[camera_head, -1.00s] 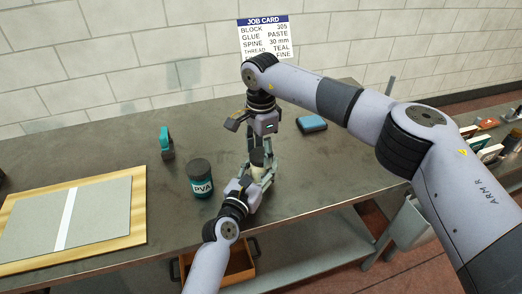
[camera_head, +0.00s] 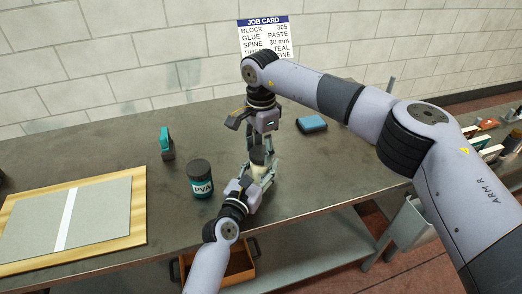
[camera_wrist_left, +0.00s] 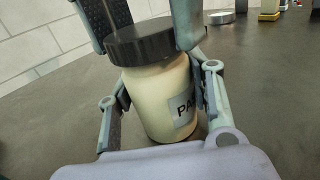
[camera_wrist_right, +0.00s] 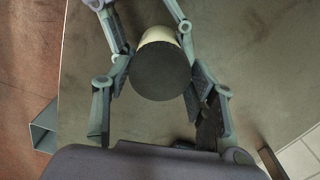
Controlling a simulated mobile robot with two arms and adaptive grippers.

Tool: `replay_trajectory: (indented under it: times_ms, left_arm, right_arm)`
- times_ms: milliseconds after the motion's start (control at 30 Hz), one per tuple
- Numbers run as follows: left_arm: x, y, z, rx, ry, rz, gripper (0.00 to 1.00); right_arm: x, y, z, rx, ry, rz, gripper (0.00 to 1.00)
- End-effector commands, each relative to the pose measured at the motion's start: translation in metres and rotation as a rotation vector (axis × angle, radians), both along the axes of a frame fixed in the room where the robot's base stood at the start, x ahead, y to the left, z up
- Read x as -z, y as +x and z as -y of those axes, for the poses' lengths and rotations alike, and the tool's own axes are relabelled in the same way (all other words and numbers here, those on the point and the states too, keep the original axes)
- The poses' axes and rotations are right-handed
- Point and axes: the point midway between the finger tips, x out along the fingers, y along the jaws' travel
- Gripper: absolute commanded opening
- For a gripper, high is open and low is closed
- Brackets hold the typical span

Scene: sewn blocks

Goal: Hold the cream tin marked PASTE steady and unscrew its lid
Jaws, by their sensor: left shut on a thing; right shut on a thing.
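The cream tin (camera_wrist_left: 158,92) stands upright on the bench, its label partly hidden so that only "PA" reads in the left wrist view. Its black lid (camera_wrist_left: 142,42) sits on top, and the round lid face (camera_wrist_right: 160,72) shows in the right wrist view. In the head view the tin (camera_head: 258,170) is largely hidden between the grippers. My left gripper (camera_head: 254,180) is shut on the tin's body from the near side, a finger on each side. My right gripper (camera_head: 261,153) comes from above and is shut on the lid, its fingers on opposite sides.
A dark-lidded PVA jar (camera_head: 200,180) stands just left of the grippers.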

Motion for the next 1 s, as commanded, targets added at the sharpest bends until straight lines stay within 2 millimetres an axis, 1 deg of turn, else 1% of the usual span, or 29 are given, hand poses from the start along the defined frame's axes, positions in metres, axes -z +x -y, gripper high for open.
replay_trajectory:
  times_ms: [333, 767, 867, 1000]
  left_arm:
    - [0.000, 0.000, 0.000, 0.000, 0.000, -0.001, 0.00]
    - [0.000, 0.000, 0.000, 0.000, 0.000, -0.001, 0.00]
    - [0.000, 0.000, 0.000, 0.000, 0.000, -0.001, 0.00]
    - [0.000, 0.000, 0.000, 0.000, 0.000, -0.001, 0.00]
  right_arm:
    - [-0.012, 0.000, 0.000, 0.000, 0.000, -0.001, 0.19]
    - [-0.016, 0.000, 0.000, 0.000, 0.000, 0.000, 0.19]
    - [-0.025, 0.000, 0.000, 0.001, 0.001, 0.002, 0.19]
    - [-0.043, 0.000, 0.000, 0.001, 0.000, 0.002, 0.19]
